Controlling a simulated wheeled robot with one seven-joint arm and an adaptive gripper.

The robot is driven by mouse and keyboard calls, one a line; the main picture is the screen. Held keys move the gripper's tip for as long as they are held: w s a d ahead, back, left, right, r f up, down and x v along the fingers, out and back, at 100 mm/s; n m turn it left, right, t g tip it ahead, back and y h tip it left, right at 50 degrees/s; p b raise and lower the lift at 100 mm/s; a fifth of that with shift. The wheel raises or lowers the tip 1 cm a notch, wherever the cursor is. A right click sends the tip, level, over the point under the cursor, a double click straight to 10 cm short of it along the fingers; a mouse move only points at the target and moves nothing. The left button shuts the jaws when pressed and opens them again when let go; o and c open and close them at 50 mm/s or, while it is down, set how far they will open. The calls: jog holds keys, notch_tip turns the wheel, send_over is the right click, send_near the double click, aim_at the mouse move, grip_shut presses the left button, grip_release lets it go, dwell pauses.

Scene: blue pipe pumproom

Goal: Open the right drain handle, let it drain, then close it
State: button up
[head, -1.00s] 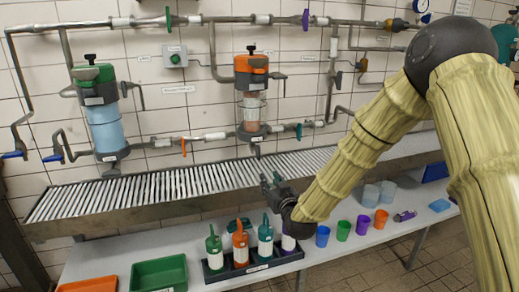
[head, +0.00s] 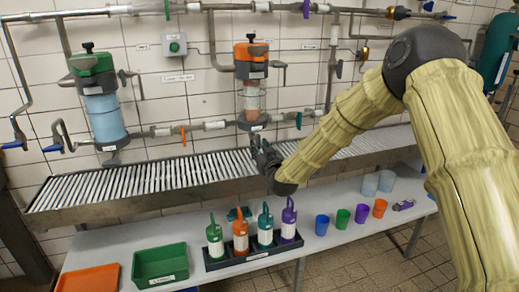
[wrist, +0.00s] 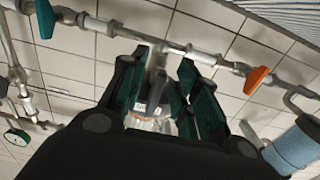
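The right filter unit (head: 250,90) has an orange cap and a clear, brownish body, and hangs on the tiled wall above the grated trough. Its grey base (head: 252,126) has a short drain fitting below it, partly hidden by my gripper (head: 258,147). I cannot make out the drain handle's position. My gripper is just below and in front of this base. In the wrist view, the dark gripper with teal finger pads (wrist: 160,88) is open. The pipe and drain fitting (wrist: 157,62) and the labelled base (wrist: 147,108) show between the fingers, with no visible grip on them.
A left filter unit (head: 101,108) with a green cap holds blue liquid. An orange valve handle (head: 183,136) and a teal one (head: 299,120) flank the right unit on the lower pipe. The grated trough (head: 130,186) runs below. Bottles (head: 240,238) and cups (head: 342,218) stand on the table.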

jog(key=shift+w, duration=0.2)
grip_shut()
